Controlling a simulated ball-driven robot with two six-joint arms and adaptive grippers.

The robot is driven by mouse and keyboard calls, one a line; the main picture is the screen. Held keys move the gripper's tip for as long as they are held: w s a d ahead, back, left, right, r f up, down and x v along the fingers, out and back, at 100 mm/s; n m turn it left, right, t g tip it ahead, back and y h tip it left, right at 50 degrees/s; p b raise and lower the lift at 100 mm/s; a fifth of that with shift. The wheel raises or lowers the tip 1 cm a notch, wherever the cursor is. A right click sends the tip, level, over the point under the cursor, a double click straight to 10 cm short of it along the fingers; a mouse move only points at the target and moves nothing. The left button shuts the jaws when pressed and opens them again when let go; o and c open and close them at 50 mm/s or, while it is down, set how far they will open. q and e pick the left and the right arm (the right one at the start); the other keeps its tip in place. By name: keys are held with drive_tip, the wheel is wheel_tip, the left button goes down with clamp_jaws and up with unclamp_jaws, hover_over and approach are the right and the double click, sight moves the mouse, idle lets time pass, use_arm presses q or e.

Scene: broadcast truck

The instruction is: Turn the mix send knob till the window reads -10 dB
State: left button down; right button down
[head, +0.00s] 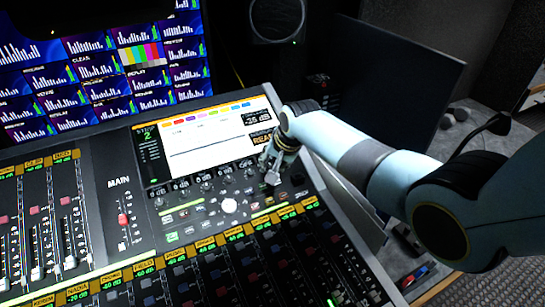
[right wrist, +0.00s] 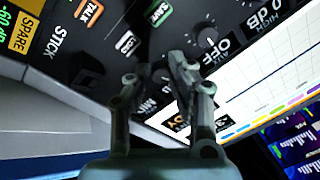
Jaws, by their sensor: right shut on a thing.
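My right gripper (head: 271,172) reaches down to the top right part of the mixing console, just below the screen's right corner. In the right wrist view its two fingers (right wrist: 160,78) close together on a small dark knob, the mix send knob, which they mostly hide. A label that seems to start with MIX (right wrist: 150,105) is partly covered beside the fingers. The small readout window (head: 257,119) at the screen's upper right shows a dB figure that looks like -15 or -25, too small to be sure. My left gripper is not in view.
The console screen (head: 200,145) lies behind the row of knobs. A MAIN fader (head: 123,219) and more faders fill the left and front. Monitors (head: 90,75) stand behind.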

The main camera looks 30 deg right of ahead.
drive_tip(key=shift+m+p, duration=0.85)
drive_tip(key=shift+m, duration=1.15)
drive_tip(key=c, duration=1.2)
unclamp_jaws()
drive_tip(key=v, duration=1.2)
drive_tip(key=shift+s+a, duration=0.15)
drive_tip(key=shift+f, duration=0.1)
